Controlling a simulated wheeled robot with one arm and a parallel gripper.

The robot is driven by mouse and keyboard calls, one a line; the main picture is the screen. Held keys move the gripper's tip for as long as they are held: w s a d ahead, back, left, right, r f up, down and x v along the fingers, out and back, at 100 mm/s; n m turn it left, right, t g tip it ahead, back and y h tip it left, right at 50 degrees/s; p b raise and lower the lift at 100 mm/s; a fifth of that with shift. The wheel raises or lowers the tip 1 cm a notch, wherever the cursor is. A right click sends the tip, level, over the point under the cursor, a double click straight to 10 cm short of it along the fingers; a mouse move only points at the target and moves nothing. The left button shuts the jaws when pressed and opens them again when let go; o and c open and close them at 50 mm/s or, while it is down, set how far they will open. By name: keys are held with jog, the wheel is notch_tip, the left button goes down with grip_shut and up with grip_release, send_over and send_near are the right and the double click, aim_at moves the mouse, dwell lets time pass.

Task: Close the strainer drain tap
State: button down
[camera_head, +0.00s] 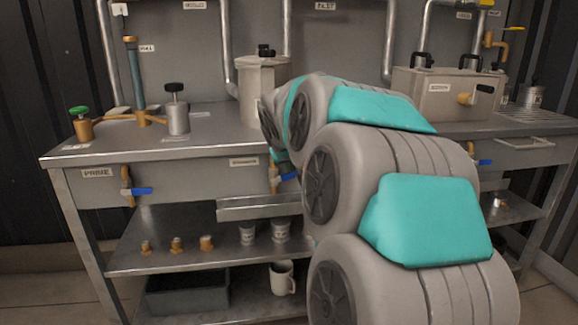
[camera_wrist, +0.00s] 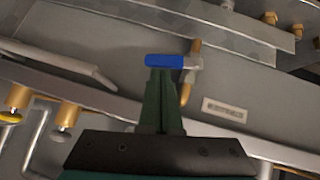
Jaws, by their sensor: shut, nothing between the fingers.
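The strainer drain tap is a brass tap with a blue lever, below the bench's front edge, right of a small label. In the head view its blue lever (camera_head: 290,177) shows partly, beside my arm. In the wrist view the blue lever (camera_wrist: 166,61) lies crosswise to the brass pipe (camera_wrist: 187,92). My gripper (camera_wrist: 161,74) is shut and empty, its dark green fingertips right at the lever's edge. I cannot tell whether they touch it. In the head view my arm hides most of the gripper.
Another blue lever (camera_head: 482,162) is at the right. A metal ledge (camera_head: 258,206) and a shelf with brass fittings (camera_head: 176,244) and cups lie below. A mug (camera_head: 283,278) stands lower.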

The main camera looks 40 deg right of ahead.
jog(key=shift+r, duration=0.1)
jog(key=shift+r, duration=0.7)
jog(key=w+r+p+v, duration=0.1)
jog(key=w+v, duration=0.1)
jog(key=v, duration=1.1)
jog(key=shift+d+r, duration=0.25)
jog(key=shift+r, duration=0.1)
jog(key=shift+p, duration=0.3)
